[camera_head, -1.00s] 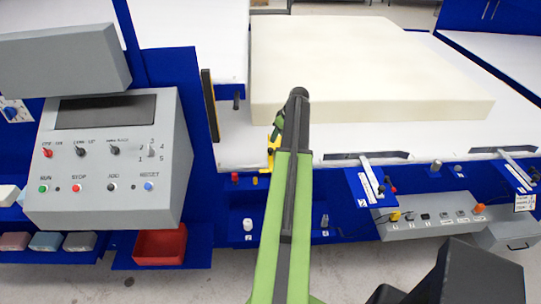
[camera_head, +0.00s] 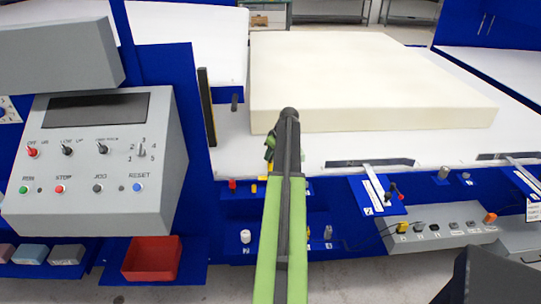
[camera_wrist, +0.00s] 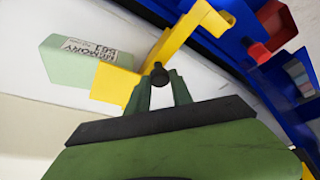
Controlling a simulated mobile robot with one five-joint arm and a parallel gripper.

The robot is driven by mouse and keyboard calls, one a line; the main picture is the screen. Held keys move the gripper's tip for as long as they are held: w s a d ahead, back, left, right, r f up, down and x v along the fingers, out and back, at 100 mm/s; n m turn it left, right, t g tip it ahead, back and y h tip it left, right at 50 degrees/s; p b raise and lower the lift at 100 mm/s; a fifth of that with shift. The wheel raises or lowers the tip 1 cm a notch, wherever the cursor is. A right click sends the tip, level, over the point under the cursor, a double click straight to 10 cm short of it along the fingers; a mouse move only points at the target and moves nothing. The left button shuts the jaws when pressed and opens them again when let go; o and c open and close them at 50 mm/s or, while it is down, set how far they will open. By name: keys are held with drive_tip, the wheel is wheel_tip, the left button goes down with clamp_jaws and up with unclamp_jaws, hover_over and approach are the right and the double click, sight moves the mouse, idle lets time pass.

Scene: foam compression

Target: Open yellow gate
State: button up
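The yellow gate (camera_wrist: 182,40) shows in the wrist view as a bent yellow bar with a flat plate and a round dark knob (camera_wrist: 159,76). My gripper (camera_wrist: 161,78) has its two green fingers apart, with the knob between or just beyond their tips; contact is not clear. A pale green block (camera_wrist: 80,68) labelled "MEMORY" lies beside the gate at left. In the head view, my arm reaches forward and its gripper (camera_head: 270,148) is near the front left corner of the big foam block; the arm hides most of the gate.
A large cream foam block (camera_head: 360,75) lies on the white bed. A grey control panel (camera_head: 95,170) stands at left, with a red bin (camera_head: 152,260) below it. Blue ledges with small knobs and a grey switch box (camera_head: 440,228) line the front edge.

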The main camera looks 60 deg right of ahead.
clamp_jaws()
idle(1.0)
